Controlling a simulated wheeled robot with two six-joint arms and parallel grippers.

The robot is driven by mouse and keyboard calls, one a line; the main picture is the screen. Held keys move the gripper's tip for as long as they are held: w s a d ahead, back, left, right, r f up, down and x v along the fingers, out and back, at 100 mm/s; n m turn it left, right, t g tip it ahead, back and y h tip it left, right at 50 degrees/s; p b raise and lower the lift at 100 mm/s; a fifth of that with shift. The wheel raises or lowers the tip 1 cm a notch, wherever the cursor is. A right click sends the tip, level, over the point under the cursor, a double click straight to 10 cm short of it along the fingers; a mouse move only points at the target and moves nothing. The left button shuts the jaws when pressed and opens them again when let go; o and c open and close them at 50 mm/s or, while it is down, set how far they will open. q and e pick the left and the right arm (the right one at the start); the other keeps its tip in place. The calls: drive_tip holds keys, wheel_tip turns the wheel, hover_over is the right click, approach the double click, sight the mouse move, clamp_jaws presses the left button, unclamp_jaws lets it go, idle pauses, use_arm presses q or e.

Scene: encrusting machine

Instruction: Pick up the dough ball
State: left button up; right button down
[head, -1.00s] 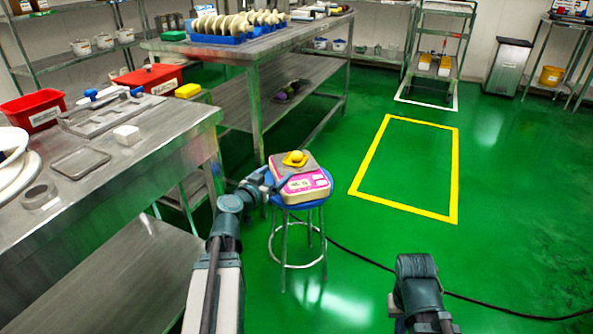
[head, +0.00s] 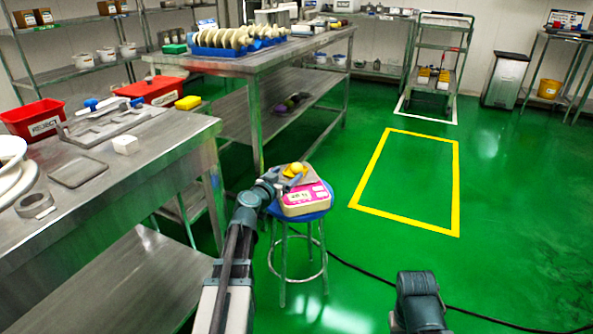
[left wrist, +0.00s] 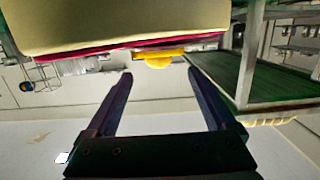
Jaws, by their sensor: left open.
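The yellow dough ball (head: 297,168) sits on a yellow piece on top of a pink-and-white scale (head: 306,199). The scale stands on a blue round stool (head: 323,207). My left gripper (head: 287,182) is at the scale's top left, close to the dough ball, and partly covers the scale. In the left wrist view, which looks upside down, its two fingers (left wrist: 160,82) are open with nothing between them. The dough ball (left wrist: 158,63) appears just beyond the fingertips, between their lines, beside the scale's large pale body (left wrist: 120,22).
A steel table (head: 120,190) with red bins, a white block and trays is at the left. Another table (head: 270,52) with a blue rack of pale discs stands behind. A black cable (head: 380,272) crosses the green floor. The yellow-outlined floor area (head: 405,185) is clear.

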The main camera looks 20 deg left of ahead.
sight(294, 169)
use_arm(q)
drive_tip(key=w, duration=0.2)
drive_tip(key=w+f+b, duration=0.1)
drive_tip(key=w, duration=0.2)
drive_tip(key=shift+w+d, duration=0.1)
drive_tip(key=shift+d, duration=0.05)
clamp_jaws()
use_arm(e)
drive_tip(key=shift+f, duration=0.55)
